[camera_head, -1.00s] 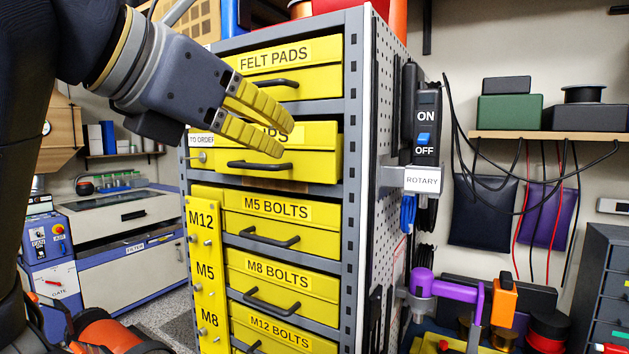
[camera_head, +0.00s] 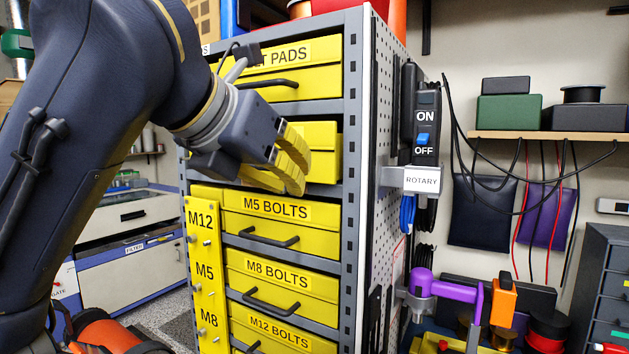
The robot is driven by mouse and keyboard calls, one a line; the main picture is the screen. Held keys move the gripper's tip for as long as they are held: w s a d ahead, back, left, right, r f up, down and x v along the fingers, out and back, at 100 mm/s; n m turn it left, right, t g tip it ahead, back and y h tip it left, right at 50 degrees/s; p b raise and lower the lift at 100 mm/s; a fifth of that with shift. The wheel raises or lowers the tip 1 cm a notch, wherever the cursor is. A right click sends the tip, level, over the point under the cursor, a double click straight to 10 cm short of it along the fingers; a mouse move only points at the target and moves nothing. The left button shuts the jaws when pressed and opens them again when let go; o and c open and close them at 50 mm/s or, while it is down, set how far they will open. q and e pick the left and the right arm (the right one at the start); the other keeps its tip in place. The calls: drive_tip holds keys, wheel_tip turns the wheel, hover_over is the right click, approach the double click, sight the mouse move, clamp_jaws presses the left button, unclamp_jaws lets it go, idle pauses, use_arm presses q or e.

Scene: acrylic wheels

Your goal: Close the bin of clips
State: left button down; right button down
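The bin of clips is the yellow drawer (camera_head: 325,152) between the felt pads drawer and the M5 bolts drawer in the grey rack. Only the right part of its front shows. The yellow fingers point right and down across the drawer front, close together. I cannot tell whether they touch the front or hold the handle. How far the bin stands out of the rack is also unclear.
The felt pads drawer (camera_head: 317,62) is above, and the M5 bolts drawer (camera_head: 281,220) is below, with further bolt drawers under it. The grey rack (camera_head: 354,120) frames them. A rotary switch box (camera_head: 425,125) is mounted on its right side. My arm fills the left.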

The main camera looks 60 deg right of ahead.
drive_tip(key=shift+w+d+f, duration=0.1)
drive_tip(key=shift+d+f, duration=0.15)
drive_tip(key=shift+d, duration=0.85)
drive_tip(key=shift+d+f, duration=0.25)
drive_tip(key=shift+d, duration=0.9)
drive_tip(key=shift+w+d+f, duration=0.1)
drive_tip(key=shift+d+f, duration=0.15)
drive_tip(key=shift+d, duration=0.85)
